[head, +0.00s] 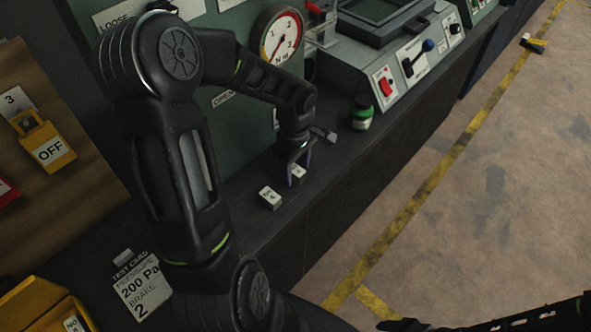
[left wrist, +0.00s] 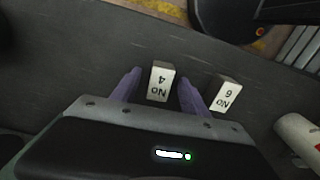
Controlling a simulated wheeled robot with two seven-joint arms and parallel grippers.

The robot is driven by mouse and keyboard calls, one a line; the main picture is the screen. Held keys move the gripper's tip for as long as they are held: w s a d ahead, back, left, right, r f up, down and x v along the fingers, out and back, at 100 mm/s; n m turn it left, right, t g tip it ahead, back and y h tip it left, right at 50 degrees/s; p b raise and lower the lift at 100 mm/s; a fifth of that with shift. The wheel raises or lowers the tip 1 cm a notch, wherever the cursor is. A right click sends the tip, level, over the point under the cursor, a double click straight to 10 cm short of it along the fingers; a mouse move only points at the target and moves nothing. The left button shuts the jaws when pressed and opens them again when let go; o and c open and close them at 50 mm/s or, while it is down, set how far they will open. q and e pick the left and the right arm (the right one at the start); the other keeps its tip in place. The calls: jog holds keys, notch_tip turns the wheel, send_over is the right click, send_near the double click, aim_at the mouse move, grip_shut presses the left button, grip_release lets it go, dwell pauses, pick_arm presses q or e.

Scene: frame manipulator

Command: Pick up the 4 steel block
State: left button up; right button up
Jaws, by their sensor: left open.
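The steel block marked NO 4 is a small pale block with dark sides. It stands on the dark bench top in the left wrist view (left wrist: 160,82) and shows partly behind my fingers in the head view (head: 298,174). My left gripper (head: 294,161) is open over it. In the left wrist view the block is between the two purple fingers (left wrist: 158,88), with a gap visible on each side. A second similar block (head: 270,198) stands beside it, outside the fingers. Its number looks like a 6 or 9 in the left wrist view (left wrist: 225,95). My right arm shows at the lower right; its fingers are unclear.
A grey control console (head: 410,62) and a panel with a gauge (head: 281,36) line the back. A test card (head: 143,287) and a yellow box (head: 40,303) are at lower left.

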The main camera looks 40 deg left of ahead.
pick_arm(q)
jog(key=shift+f, duration=0.1)
jog(key=shift+c, duration=0.4)
grip_shut()
dwell(0.5)
